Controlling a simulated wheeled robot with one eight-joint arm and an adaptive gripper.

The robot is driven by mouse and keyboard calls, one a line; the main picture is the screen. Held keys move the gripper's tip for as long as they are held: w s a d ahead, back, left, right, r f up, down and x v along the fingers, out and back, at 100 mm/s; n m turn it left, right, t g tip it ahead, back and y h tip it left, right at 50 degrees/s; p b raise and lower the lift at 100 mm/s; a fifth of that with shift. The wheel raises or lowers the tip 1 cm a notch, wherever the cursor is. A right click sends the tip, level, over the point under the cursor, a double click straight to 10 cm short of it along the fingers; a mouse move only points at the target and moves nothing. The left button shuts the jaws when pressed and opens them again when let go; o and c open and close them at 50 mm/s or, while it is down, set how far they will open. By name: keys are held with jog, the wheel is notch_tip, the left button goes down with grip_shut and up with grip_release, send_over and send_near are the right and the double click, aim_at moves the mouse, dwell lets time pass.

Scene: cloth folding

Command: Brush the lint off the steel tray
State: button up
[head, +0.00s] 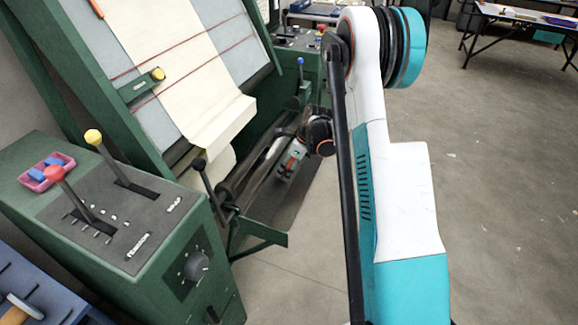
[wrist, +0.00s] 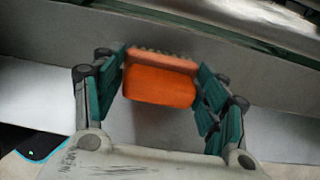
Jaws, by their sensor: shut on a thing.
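An orange brush (wrist: 160,87) with a row of pale bristles along its far edge sits between the teal fingers of my gripper (wrist: 163,68) in the wrist view. The fingers are shut on its two sides. The steel tray (wrist: 48,88) is the grey surface under and around the brush. I cannot tell whether the bristles touch it. I cannot make out any lint.
The green machine (head: 60,75) carries a cream cloth (head: 165,50) on its sloping bed. A control box (head: 150,255) with levers and a pink dish (head: 45,172) stands at the left. Dark rollers run beside the trough. Open floor (head: 500,190) lies at the right.

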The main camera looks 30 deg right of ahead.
jog(key=shift+b+x, duration=0.65)
jog(key=shift+x, duration=0.3)
jog(key=shift+d, duration=0.1)
jog(key=shift+w+d+r, duration=0.1)
jog(key=shift+w+d, duration=0.5)
jog(key=shift+d, duration=0.15)
jog(key=shift+w+d, duration=0.6)
jog(key=shift+d, duration=0.2)
jog(key=shift+b, duration=0.35)
jog(key=shift+a, duration=0.1)
jog(key=shift+s+a, duration=0.6)
jog(key=shift+a, duration=0.2)
jog(key=shift+s+a, duration=0.6)
jog(key=shift+a, duration=0.15)
jog(key=shift+p+v, duration=1.4)
jog(key=shift+v, duration=1.45)
jog(key=shift+r, duration=0.1)
